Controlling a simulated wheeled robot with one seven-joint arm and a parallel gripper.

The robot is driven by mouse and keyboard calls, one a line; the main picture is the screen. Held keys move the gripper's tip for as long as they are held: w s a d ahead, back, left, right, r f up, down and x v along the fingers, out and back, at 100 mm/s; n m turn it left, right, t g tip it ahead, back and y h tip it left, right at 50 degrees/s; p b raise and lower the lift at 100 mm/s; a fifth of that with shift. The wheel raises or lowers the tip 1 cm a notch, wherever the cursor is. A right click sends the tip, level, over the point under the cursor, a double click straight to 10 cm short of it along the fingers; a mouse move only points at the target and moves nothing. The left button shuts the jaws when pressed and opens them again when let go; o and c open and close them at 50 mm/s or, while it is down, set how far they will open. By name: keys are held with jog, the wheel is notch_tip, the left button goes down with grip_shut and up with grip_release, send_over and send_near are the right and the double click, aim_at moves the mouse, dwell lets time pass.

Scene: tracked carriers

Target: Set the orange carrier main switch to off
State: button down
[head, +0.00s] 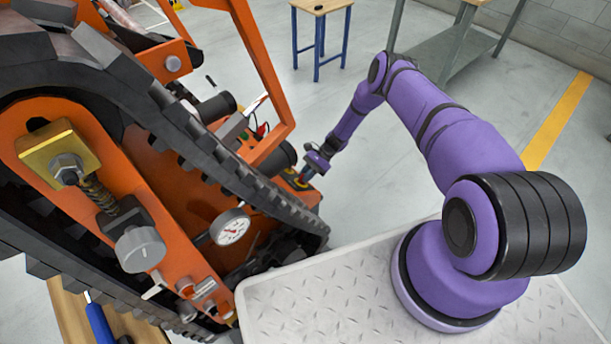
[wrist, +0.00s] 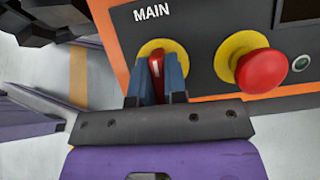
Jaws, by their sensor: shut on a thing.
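The orange carrier (head: 200,215) fills the left of the head view, with its black tracks. Its dark control panel (wrist: 200,45) shows in the wrist view. The main switch (wrist: 156,66) has a red handle on a yellow round plate under the word MAIN. My gripper (wrist: 157,72) is shut on the red handle, one blue-grey finger on each side. The handle looks nearly upright in the wrist view; its exact setting cannot be read because the fingers cover part of it. In the head view my gripper (head: 308,172) is small at the carrier's far end.
A red mushroom button (wrist: 262,70) on a yellow plate sits just right of the switch, close to my gripper. A small green-white button (wrist: 300,63) is farther right. In the head view, an orange frame and a dial gauge (head: 230,227) stand near the tracks. Open floor lies beyond.

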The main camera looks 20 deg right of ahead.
jog(key=shift+n, duration=0.3)
jog(key=c, duration=1.2)
grip_release()
jog(key=shift+o, duration=0.2)
jog(key=shift+d, duration=0.1)
jog(key=v, duration=1)
jog(key=shift+w+d, duration=0.2)
jog(key=shift+d, duration=0.1)
jog(key=shift+r, duration=0.1)
